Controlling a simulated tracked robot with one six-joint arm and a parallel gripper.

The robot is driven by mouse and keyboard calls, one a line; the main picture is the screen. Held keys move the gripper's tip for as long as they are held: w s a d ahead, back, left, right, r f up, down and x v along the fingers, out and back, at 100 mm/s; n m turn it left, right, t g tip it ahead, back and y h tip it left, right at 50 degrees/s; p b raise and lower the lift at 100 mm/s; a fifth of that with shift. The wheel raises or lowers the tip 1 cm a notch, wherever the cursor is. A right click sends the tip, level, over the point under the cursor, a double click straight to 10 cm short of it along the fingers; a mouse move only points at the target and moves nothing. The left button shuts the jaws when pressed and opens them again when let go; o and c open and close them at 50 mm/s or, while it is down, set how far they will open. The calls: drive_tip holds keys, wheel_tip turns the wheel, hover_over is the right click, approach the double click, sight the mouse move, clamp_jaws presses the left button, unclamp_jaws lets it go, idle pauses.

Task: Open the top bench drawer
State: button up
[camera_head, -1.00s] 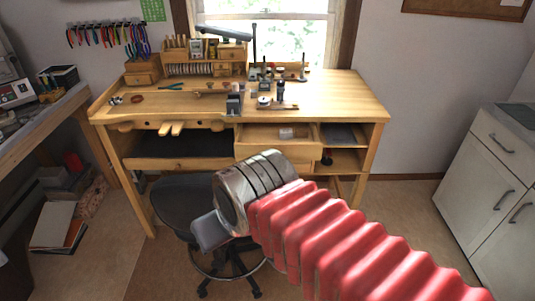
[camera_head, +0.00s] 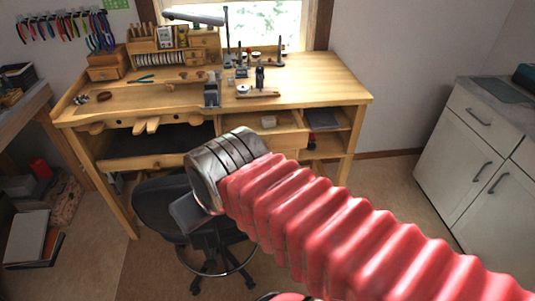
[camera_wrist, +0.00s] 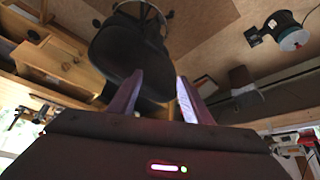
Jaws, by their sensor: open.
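The wooden workbench (camera_head: 318,91) stands ahead. Its top drawer (camera_head: 292,141), under the right part of the benchtop, stands pulled out, with its inside and a small pale object (camera_head: 268,121) in it showing. My arm crosses in front and hides part of the drawer front. In the head view my gripper is mostly hidden behind my wrist. In the wrist view my gripper (camera_wrist: 158,88) is open and empty, its two fingers apart, with the dark stool beyond them. A wooden drawer front with knobs (camera_wrist: 50,68) shows left of the fingers, apart from them.
The dark stool (camera_head: 158,207) stands before the bench, close to my wrist. Tools stand on the benchtop. A white cabinet (camera_head: 462,155) is at the right, and a side table (camera_head: 22,118) at the left. Floor is clear between bench and cabinet.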

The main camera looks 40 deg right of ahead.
drive_tip(key=w+d+f+n+t+h, duration=0.2)
drive_tip(key=w+d+f+n+h, duration=0.15)
drive_tip(key=w+d, duration=0.95)
drive_tip(key=w+d+f+n+t, duration=0.25)
drive_tip(key=d+f, duration=0.25)
drive_tip(key=d, duration=0.3)
drive_tip(key=w+d+f+n+t, duration=0.1)
drive_tip(key=w+d+f+n, duration=0.3)
drive_tip(key=d, duration=0.3)
drive_tip(key=s+d+f+n+t, duration=0.5)
drive_tip(key=s+f, duration=0.3)
drive_tip(key=s, duration=0.2)
drive_tip(key=shift+s+d+f+t, duration=0.25)
drive_tip(key=shift+d+f+t, duration=0.1)
drive_tip(key=shift+t, duration=0.3)
drive_tip(key=x, duration=1.4)
drive_tip(key=shift+a, duration=0.1)
drive_tip(key=shift+c, duration=0.7)
